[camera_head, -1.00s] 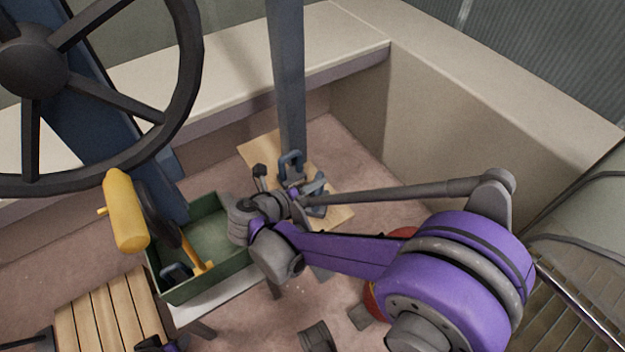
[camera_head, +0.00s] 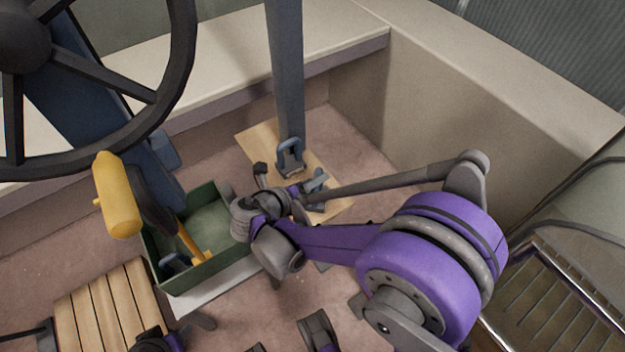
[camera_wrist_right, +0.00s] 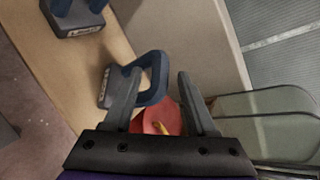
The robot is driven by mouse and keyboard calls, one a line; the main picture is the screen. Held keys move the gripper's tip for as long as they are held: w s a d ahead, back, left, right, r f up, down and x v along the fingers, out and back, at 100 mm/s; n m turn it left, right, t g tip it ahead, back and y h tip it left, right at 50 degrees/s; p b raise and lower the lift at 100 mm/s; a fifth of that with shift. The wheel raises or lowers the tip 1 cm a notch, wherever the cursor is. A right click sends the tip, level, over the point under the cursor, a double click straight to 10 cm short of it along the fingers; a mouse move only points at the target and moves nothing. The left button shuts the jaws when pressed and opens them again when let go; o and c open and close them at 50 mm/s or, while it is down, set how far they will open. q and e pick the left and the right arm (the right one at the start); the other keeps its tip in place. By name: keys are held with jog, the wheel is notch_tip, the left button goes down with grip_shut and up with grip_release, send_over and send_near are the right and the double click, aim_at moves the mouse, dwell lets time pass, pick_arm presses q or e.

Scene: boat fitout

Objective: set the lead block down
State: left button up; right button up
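A lead block with a blue handle (camera_head: 316,188) stands on the wooden board beside my right gripper (camera_head: 302,196). In the right wrist view the block's blue handle (camera_wrist_right: 152,74) lies at the fingertips, with its grey base to the left. My right gripper (camera_wrist_right: 160,88) has its fingers apart there. The left finger overlaps the handle; whether it touches cannot be told. A second lead block (camera_head: 290,157) stands farther back on the board, by the post. It also shows in the right wrist view (camera_wrist_right: 76,17). My left gripper is not identifiable.
The wooden board (camera_head: 257,137) lies at the foot of a grey post (camera_head: 286,80). A green box (camera_head: 205,276) holds a yellow-handled tool and something blue. A slatted wooden piece (camera_head: 105,303) is at lower left. A red round object (camera_wrist_right: 160,118) shows beyond the fingers.

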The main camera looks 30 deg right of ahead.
jog(key=shift+r, duration=0.2)
jog(key=p+v, duration=0.2)
jog(key=v, duration=0.8)
jog(key=s+d+f+m+y, duration=0.1)
jog(key=s+m+y, duration=0.4)
jog(key=m, duration=1.1)
jog(key=s+d+f+m+y, duration=0.1)
jog(key=s+m+y, duration=0.5)
jog(key=m, duration=1)
jog(key=s+f, duration=0.1)
jog(key=s, duration=0.2)
jog(key=shift+s+d+f+y, duration=0.2)
jog(key=shift+s+f+y, duration=0.1)
jog(key=shift+f, duration=0.1)
